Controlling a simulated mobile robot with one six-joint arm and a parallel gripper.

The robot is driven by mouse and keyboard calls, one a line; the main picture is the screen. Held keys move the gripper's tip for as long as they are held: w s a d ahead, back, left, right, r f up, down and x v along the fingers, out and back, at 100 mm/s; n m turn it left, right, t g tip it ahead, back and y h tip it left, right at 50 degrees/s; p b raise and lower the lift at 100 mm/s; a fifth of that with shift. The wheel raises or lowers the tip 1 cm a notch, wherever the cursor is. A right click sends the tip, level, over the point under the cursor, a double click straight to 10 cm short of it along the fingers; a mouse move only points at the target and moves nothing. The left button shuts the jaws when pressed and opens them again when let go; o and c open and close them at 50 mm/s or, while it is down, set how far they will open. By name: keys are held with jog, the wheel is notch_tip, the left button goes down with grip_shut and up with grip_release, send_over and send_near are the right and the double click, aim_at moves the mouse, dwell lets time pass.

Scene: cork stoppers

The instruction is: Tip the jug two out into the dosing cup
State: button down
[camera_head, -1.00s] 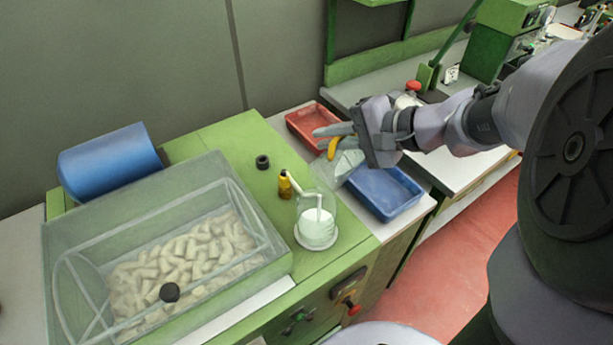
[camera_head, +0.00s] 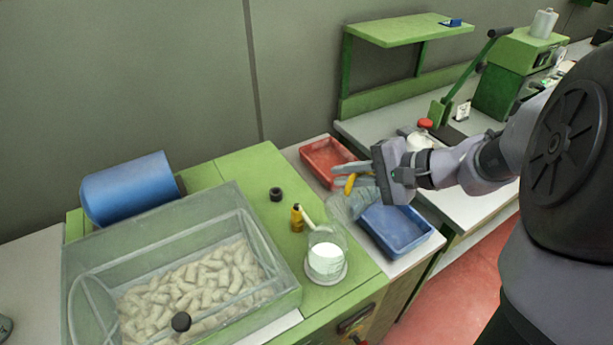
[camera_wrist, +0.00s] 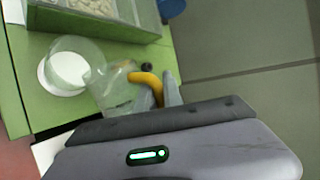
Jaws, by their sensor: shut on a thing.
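My gripper (camera_head: 362,176) is shut on the yellow handle (camera_head: 350,184) of a clear jug, which I take as jug two (camera_head: 346,207). The jug's contents and exact tilt are hard to make out. The dosing cup, a clear vessel (camera_head: 326,262) with white in its lower part, stands on the green bench top. In the wrist view the cup (camera_wrist: 70,68) lies just left of the jug, their outlines nearly touching.
A clear-walled bin of corks (camera_head: 190,290) fills the left. A red tray (camera_head: 328,155) and a blue tray (camera_head: 400,250) lie right.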

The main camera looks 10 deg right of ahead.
jog(key=shift+w+d+r+p, duration=0.2)
jog(key=shift+d+p, duration=0.1)
jog(key=shift+p, duration=0.4)
jog(key=w+d+f+m+y, duration=0.1)
jog(key=f, duration=0.1)
jog(key=w+d+f+m+g+y+p, duration=0.1)
jog(key=f+m+y, duration=0.1)
jog(key=w+d+f+m+g+y, duration=0.1)
jog(key=d+f+m, duration=0.1)
jog(key=shift+w+d+f+p, duration=0.1)
jog(key=shift+w+f+p, duration=0.05)
jog(key=shift+f+p, duration=0.25)
jog(key=w+d+f+m+y+b, duration=0.3)
jog(key=d+f+m+y, duration=0.1)
jog(key=d+m, duration=0.1)
jog(key=shift+w+f+m, duration=0.3)
jog(key=shift+w+f, duration=0.05)
jog(key=shift+w, duration=0.05)
